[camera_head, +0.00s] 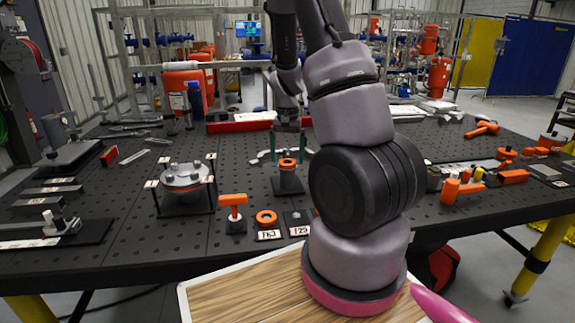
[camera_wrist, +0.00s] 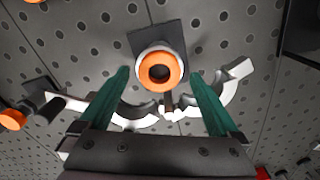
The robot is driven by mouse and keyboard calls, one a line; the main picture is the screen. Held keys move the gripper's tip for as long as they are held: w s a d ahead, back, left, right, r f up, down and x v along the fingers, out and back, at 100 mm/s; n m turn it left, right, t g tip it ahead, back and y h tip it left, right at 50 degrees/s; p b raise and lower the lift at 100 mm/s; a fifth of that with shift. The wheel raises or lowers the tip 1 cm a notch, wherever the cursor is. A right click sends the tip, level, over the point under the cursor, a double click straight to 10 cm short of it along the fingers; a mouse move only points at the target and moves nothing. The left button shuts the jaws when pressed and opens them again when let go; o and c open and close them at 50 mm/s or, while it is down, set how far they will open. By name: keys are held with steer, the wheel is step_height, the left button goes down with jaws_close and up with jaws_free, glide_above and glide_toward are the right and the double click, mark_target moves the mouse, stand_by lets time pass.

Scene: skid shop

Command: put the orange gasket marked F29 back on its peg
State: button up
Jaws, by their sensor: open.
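An orange gasket ring (camera_head: 287,162) sits on top of a dark block stand (camera_head: 288,183) near the middle of the table. In the wrist view the ring (camera_wrist: 160,57) is seen from above, around a dark hole. No F29 mark is readable on it. My gripper (camera_head: 289,156) is open, its teal fingers (camera_wrist: 160,74) on either side of the ring, with gaps showing. A small dark plate with a pale peg (camera_head: 296,215) stands nearer the front, with no ring on it. Its white label (camera_head: 299,231) is too blurred to read surely.
Left of the bare peg lie another orange ring (camera_head: 266,218), with a label (camera_head: 268,235), and an orange T-shaped piece (camera_head: 233,207). A flanged fitting (camera_head: 184,178) stands further left. Pale curved parts (camera_wrist: 228,88) lie by the stand. My arm hides the table's right middle.

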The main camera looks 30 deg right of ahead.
steer(key=shift+f, duration=0.4)
steer(key=c, duration=1.3)
steer(key=shift+c, duration=0.2)
steer(key=shift+r, duration=0.15)
steer(key=shift+r, duration=2.9)
